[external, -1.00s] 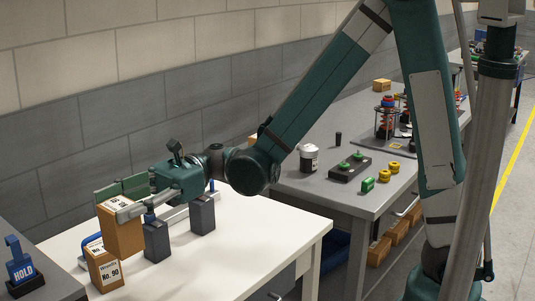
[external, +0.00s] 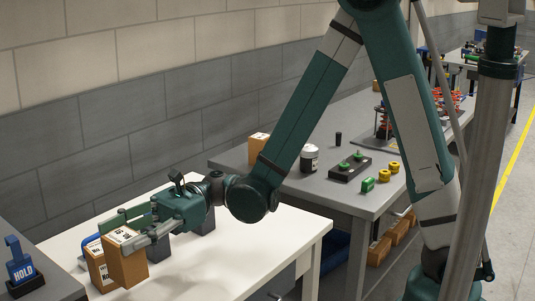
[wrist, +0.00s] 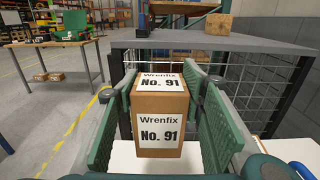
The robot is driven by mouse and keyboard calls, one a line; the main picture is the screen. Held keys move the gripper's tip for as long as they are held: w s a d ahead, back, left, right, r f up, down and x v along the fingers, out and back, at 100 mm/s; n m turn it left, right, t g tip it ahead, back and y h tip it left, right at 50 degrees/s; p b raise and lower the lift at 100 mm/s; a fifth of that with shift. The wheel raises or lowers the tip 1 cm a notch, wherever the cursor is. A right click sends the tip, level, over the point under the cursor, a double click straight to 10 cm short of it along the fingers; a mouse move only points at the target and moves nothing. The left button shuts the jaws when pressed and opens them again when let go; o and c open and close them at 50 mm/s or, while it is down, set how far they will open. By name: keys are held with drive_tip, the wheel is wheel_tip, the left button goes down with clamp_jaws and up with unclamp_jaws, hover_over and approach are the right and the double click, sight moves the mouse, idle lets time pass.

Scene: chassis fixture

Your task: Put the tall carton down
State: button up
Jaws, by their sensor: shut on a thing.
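The tall carton (external: 128,265) is brown with white labels. In the wrist view the carton (wrist: 158,139) reads "Wrenfix No. 91" and stands upright between the green finger pads. My gripper (external: 128,230) is shut on its upper part, with one finger on each side. The carton is low over the white table (external: 220,262); I cannot tell whether its base touches the top. A second brown carton (external: 97,265) stands close behind it to the left in the external view, partly hidden by it.
Dark grey blocks (external: 205,222) stand on the white table behind my gripper, partly hidden. A grey bench with a blue HOLD sign (external: 20,268) is at the far left. The white table's right part is clear. A grey workbench (external: 325,197) with small parts stands beyond it.

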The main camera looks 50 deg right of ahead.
sight(129, 276)
idle(0.4)
drive_tip(key=shift+f+b, duration=0.95)
drive_tip(key=shift+f, duration=2.15)
drive_tip(key=shift+f, duration=0.1)
drive_tip(key=shift+f+b, duration=0.6)
drive_tip(key=shift+f, duration=1.2)
drive_tip(key=shift+f, duration=0.15)
drive_tip(key=o, duration=1.1)
drive_tip(key=shift+r, duration=0.2)
drive_tip(key=shift+d+p, duration=0.95)
drive_tip(key=shift+d, duration=5.1)
